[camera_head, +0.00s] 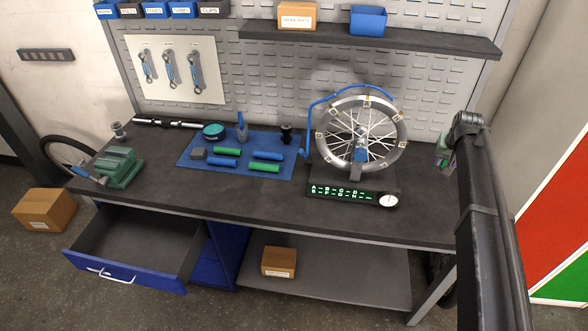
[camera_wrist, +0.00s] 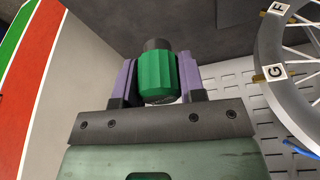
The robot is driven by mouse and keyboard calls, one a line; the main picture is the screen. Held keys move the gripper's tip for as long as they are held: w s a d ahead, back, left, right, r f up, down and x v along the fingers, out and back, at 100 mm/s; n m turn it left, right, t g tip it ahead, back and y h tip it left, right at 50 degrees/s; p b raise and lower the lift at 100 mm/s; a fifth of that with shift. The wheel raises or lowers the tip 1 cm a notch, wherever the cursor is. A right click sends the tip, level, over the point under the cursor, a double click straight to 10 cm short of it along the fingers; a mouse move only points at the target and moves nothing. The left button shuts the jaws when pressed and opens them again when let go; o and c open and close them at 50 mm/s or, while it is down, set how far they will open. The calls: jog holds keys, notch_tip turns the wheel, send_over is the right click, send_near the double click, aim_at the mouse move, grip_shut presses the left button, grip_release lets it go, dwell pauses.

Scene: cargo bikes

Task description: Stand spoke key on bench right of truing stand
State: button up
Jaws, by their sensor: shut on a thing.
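My gripper (camera_head: 445,152) is at the right of the head view, to the right of the truing stand (camera_head: 350,183) and above the bench's right end. In the wrist view my gripper (camera_wrist: 155,78) has its purple fingers shut on a green ribbed piece with a dark grey end, which I take to be the spoke key (camera_wrist: 158,75). In the head view only a little green shows there, mostly hidden by my arm. The truing stand holds a spoked wheel (camera_head: 398,160) with lettered rim tags.
The bench (camera_head: 430,215) looks clear between the truing stand and my arm. A blue mat (camera_head: 190,160) with green and blue grips lies left of the stand. A shelf (camera_head: 440,45) hangs above. A drawer (camera_head: 130,255) stands open at front left.

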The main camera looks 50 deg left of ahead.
aim_at(423, 207)
jog(key=shift+s+a, duration=0.2)
jog(key=shift+s, duration=0.05)
notch_tip(423, 207, down, 20)
jog(key=b, duration=2)
jog(key=shift+w+d+f, duration=0.15)
jog(key=shift+f, duration=0.1)
jog(key=shift+r, duration=0.3)
jog(key=shift+f, duration=0.2)
jog(key=o, duration=0.9)
jog(key=p+v, duration=1.1)
jog(key=v, duration=0.1)
jog(key=shift+r+p, duration=0.25)
jog(key=shift+p, duration=0.1)
